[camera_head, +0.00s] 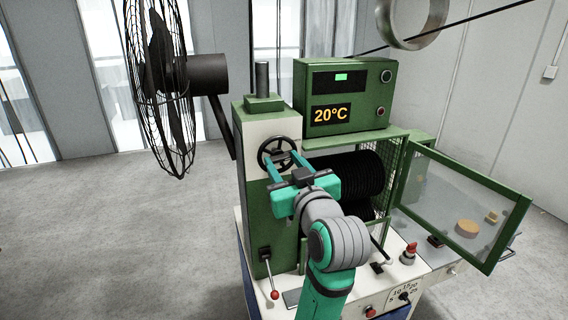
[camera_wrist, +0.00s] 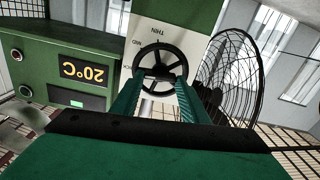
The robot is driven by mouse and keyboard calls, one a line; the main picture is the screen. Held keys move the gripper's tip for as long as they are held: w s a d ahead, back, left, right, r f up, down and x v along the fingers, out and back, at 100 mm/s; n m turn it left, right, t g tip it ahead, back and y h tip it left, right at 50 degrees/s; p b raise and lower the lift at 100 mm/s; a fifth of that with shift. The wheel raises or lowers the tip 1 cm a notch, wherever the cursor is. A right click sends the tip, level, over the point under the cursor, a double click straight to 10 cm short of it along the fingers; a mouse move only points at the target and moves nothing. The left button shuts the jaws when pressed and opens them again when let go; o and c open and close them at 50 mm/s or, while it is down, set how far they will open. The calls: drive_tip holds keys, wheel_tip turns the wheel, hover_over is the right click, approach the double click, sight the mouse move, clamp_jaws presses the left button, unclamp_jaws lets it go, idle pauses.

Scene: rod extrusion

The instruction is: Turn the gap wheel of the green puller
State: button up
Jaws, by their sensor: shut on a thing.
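The green puller (camera_head: 262,185) stands in the middle of the head view, with a pale upper panel. Its gap wheel (camera_head: 279,152) is a dark spoked handwheel on that panel. In the wrist view the gap wheel (camera_wrist: 160,58) stands upright in front of a label with "THIN" above it; other lettering is partly hidden. My gripper (camera_head: 279,163) reaches the wheel from the front. Its two green fingers, seen in the wrist view (camera_wrist: 160,82), are shut on the wheel's near rim.
A caged black fan (camera_head: 160,85) stands left of the puller. A green control box (camera_head: 345,97) showing 20°C is at the upper right. A red-knobbed lever (camera_head: 270,275) is below the wheel. The floor at left is clear.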

drive_tip(key=m, duration=0.7)
drive_tip(key=shift+w+d+r, duration=0.1)
idle(0.5)
drive_tip(key=o, duration=1.1)
drive_tip(key=shift+c, duration=0.2)
drive_tip(key=v, duration=1)
drive_tip(key=shift+s+d, duration=0.15)
drive_tip(key=shift+s, duration=0.25)
